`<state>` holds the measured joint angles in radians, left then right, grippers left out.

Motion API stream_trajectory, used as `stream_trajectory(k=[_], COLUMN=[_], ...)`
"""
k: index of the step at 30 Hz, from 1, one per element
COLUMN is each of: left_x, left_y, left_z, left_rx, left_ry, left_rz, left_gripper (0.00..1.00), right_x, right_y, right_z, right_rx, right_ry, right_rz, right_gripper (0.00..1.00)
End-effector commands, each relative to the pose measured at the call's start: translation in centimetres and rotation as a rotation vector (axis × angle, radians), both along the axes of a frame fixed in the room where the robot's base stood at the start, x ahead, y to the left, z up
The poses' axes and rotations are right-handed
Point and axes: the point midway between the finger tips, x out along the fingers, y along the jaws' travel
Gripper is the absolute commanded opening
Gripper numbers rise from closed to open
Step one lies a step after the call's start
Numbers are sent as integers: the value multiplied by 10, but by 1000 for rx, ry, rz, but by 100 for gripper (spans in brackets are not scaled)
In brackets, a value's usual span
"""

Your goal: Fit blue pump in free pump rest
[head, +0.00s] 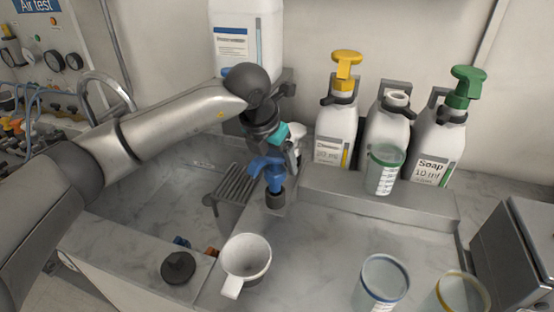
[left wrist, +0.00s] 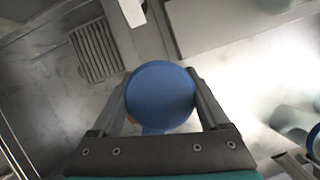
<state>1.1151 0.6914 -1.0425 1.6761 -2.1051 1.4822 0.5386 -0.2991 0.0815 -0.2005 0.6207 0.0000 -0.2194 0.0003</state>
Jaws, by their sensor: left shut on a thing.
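My left gripper (head: 266,146) points down near the middle of the head view, shut on the blue pump (head: 268,172). In the left wrist view the pump's round blue top (left wrist: 160,96) fills the space between the fingers and hides what is below it. The pump looks upright. A dark cylinder (head: 275,199) shows directly under the blue part. I cannot tell whether it is the pump's own collar or a rest beneath it. The middle white bottle (head: 386,136) has a bare neck with no pump. My right gripper is not in view.
White bottles with a yellow pump (head: 346,66) and a green pump (head: 467,86) stand at the back right. A clear green-rimmed cup (head: 384,171) stands on the ledge before them. A slatted drain (head: 236,186), white mug (head: 246,257) and black knob (head: 178,267) are nearby.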

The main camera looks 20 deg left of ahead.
Motion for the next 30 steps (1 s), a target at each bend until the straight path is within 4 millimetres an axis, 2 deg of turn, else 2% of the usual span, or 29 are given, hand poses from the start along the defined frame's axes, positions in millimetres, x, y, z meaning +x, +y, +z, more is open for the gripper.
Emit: stream_trajectory(k=[11, 25, 30], left_x=[0, 1, 1], left_y=[-1, -1, -1], left_z=[-2, -26, -28], left_rx=[-1, -1, -1], left_ry=[-1, -1, -1], left_rz=[0, -1, -1], left_gripper=[21, 21, 21], right_x=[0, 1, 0], right_y=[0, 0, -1], right_z=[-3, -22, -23], right_rx=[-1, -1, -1], right_ry=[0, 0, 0], right_rz=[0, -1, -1], right_gripper=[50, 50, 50])
